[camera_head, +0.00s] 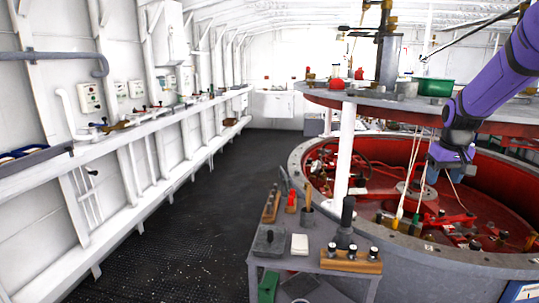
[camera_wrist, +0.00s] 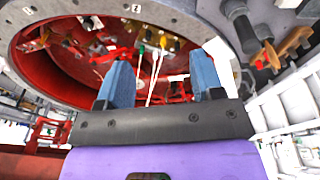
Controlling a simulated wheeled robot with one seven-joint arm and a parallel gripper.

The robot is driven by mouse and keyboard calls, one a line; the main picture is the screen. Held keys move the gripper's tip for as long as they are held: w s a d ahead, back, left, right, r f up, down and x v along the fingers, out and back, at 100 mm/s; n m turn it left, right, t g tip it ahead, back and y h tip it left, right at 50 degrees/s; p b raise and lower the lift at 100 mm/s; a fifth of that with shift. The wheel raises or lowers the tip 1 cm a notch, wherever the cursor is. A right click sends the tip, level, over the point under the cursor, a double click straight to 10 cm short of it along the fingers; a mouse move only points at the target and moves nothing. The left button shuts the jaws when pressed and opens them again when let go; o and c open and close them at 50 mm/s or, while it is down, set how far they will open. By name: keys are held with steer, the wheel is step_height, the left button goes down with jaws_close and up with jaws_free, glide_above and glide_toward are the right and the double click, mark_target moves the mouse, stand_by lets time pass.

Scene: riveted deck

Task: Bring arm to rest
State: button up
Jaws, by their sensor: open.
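My purple arm comes in from the upper right in the head view, bent at a dark joint. It hangs in front of the round red machine pit (camera_head: 390,190). My gripper (camera_head: 432,174) points down there and is partly hidden by the wrist. In the wrist view my gripper (camera_wrist: 162,85) shows two blue fingers set wide apart, with nothing held between them. Beyond the fingers lie the red inside of the pit and its grey rim (camera_wrist: 185,22).
A small grey cart (camera_head: 318,262) with a wooden block and tools stands in front of the pit. A round upper table (camera_head: 400,105) carries a green bin (camera_head: 436,87). A white wall shelf (camera_head: 120,135) runs along the left. The dark floor (camera_head: 190,220) between is clear.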

steer(key=s+a+r+t, duration=0.2)
steer(key=s+a+r, duration=0.9)
steer(key=s+a, duration=0.6)
steer(key=s, duration=0.5)
steer(key=s+a+n+t+y, duration=0.1)
steer(key=s+a, duration=0.3)
steer(key=s, duration=0.4)
steer(key=shift+s+f, duration=0.35)
steer(key=shift+s, duration=0.05)
